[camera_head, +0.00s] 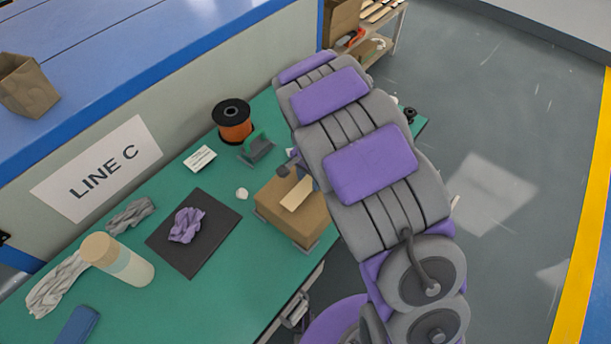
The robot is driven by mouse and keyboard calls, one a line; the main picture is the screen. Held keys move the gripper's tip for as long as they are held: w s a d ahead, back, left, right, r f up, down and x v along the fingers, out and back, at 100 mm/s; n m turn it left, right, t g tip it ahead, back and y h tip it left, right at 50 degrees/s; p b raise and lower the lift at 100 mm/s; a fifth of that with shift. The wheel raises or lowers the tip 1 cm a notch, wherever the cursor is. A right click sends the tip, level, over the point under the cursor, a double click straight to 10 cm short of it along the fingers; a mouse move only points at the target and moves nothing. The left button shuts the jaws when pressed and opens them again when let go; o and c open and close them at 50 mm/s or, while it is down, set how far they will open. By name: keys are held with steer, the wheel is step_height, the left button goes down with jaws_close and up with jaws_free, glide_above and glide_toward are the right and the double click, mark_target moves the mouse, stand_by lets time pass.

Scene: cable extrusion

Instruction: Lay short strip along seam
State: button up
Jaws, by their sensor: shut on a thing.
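A short pale tan strip (297,194) is over the top of a brown cardboard box (275,205) on the green table, just left of my arm. My gripper (295,172) shows only in part as small dark grey pieces at the strip's upper end; my arm hides the rest. It is shut on the strip. I cannot tell whether the strip touches the box top, and I cannot make out the seam.
The green table (120,310) also bears an orange spool (234,124), a green-grey tool (257,147), a white card (199,159), a black mat (208,244) with a purple cloth (186,225), and a pale cylinder (122,262). Bare table lies left of the box.

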steer(key=shift+d+f, duration=0.15)
steer(key=shift+d, duration=0.05)
steer(key=shift+a+f, duration=0.15)
steer(key=shift+a, duration=0.15)
steer(key=o, duration=0.5)
steer(key=shift+a+f, duration=0.1)
steer(key=shift+a, duration=0.3)
steer(key=shift+o, duration=1.9)
steer(key=shift+d, duration=0.6)
steer(key=shift+w+a+r, duration=0.1)
steer(key=shift+a+r, duration=0.05)
steer(key=shift+r, duration=0.3)
step_height(320, 180, up, 16)
steer(key=p, duration=0.3)
steer(key=shift+r, duration=0.25)
steer(key=shift+d, duration=0.2)
